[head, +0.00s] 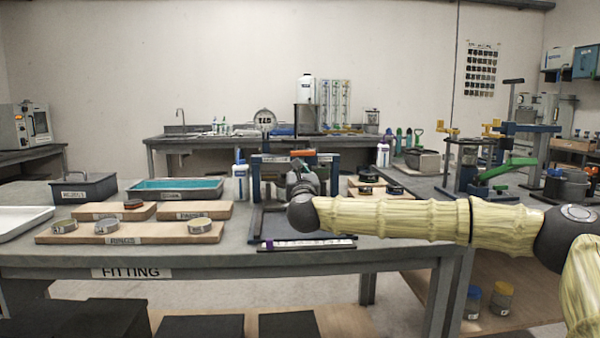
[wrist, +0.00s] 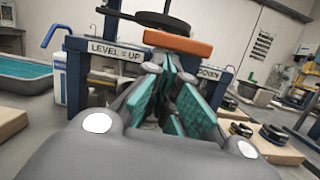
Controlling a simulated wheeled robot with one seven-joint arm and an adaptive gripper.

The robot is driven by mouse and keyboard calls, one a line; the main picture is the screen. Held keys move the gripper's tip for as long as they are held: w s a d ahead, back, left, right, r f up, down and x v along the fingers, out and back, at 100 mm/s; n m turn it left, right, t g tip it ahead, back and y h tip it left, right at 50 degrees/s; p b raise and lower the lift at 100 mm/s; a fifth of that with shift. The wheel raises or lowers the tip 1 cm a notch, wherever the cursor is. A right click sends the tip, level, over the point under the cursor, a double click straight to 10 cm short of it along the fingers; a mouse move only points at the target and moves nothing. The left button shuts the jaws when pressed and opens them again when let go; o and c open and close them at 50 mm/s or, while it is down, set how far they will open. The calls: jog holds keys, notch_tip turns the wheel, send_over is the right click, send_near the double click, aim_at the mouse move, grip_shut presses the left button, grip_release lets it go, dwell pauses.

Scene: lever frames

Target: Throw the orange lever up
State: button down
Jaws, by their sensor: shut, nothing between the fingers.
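The orange lever (wrist: 178,42) shows in the wrist view as a short bar lying roughly across the blue frame (wrist: 75,75), with dark metal parts just above it. The frame carries a "LEVER = UP" label (wrist: 115,50) on the left and a partly hidden "DOWN" label (wrist: 212,73) on the right. My gripper (wrist: 165,62) is shut and empty, its teal-padded fingers pointing at the lever from just below. Whether the tips touch it I cannot tell. In the head view the lever (head: 303,153) shows above my gripper (head: 299,168), and my arm hides part of the frame.
A white bottle (head: 240,180) stands left of the frame, near a teal-lined tray (head: 176,188). Wooden boards with round gauges (head: 130,232) lie at the left. Dark round parts (wrist: 272,134) sit on a board right of the frame. A dark tray (head: 262,228) lies in front.

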dwell(0.3)
jog(key=v, duration=1.2)
